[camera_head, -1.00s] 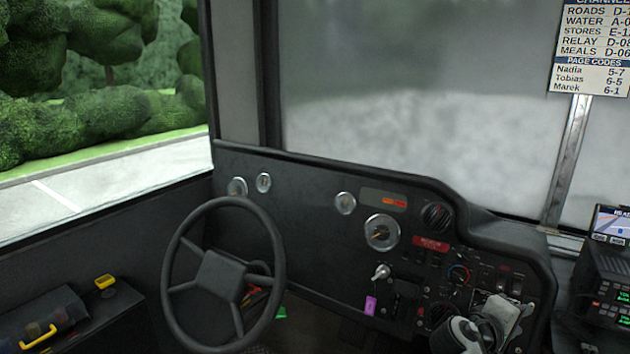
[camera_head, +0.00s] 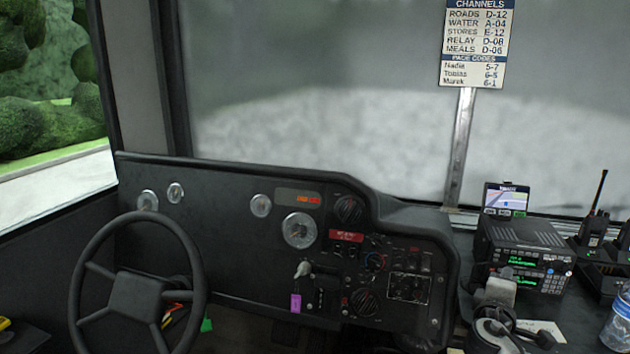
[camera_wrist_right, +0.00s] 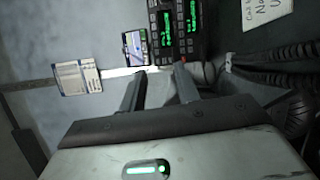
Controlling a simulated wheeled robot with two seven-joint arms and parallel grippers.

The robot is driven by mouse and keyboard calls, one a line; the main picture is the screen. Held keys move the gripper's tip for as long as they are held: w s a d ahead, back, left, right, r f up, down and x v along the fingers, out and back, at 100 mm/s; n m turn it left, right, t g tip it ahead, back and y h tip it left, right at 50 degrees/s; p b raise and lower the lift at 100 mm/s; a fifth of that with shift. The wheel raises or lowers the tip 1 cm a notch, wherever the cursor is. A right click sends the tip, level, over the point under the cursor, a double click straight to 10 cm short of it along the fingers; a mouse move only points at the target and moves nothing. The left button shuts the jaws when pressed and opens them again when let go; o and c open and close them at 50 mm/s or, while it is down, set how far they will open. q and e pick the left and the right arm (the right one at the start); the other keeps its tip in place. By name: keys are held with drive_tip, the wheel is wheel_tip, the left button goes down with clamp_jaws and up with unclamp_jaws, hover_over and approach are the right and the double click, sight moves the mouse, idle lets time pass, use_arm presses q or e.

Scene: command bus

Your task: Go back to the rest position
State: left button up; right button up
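My right gripper (camera_head: 497,290) shows at the lower right of the head view, in front of the radio and right of the dashboard. In the right wrist view its two dark fingers (camera_wrist_right: 160,76) stand apart, and I see no object held between them. My left gripper is not in view.
A steering wheel (camera_head: 138,290) and black dashboard (camera_head: 225,235) fill the left and middle. A radio (camera_head: 522,255) with a small screen (camera_head: 506,199) on top stands right, beside handheld radios (camera_head: 594,230). A clear container (camera_head: 618,328) is at the right edge. A channel card (camera_head: 476,40) hangs above.

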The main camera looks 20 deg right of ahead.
drive_tip(key=s+a+f+n+y, duration=0.1)
drive_tip(key=s+a+f+y, duration=0.45)
drive_tip(key=a+f, duration=0.4)
drive_tip(key=s+a+f+y, duration=0.55)
drive_tip(key=a+f, duration=0.25)
drive_tip(key=a, duration=0.2)
drive_tip(key=s+a+f+m+g+y, duration=0.1)
drive_tip(key=s+a+m+y, duration=0.1)
drive_tip(key=s+a+y, duration=0.65)
drive_tip(key=a+r+m+t+h, duration=0.1)
drive_tip(key=a+m, duration=0.4)
drive_tip(key=a, duration=0.5)
drive_tip(key=shift+a+h, duration=0.25)
drive_tip(key=shift+h, duration=0.4)
drive_tip(key=shift+r, duration=0.1)
drive_tip(key=shift+o, duration=0.5)
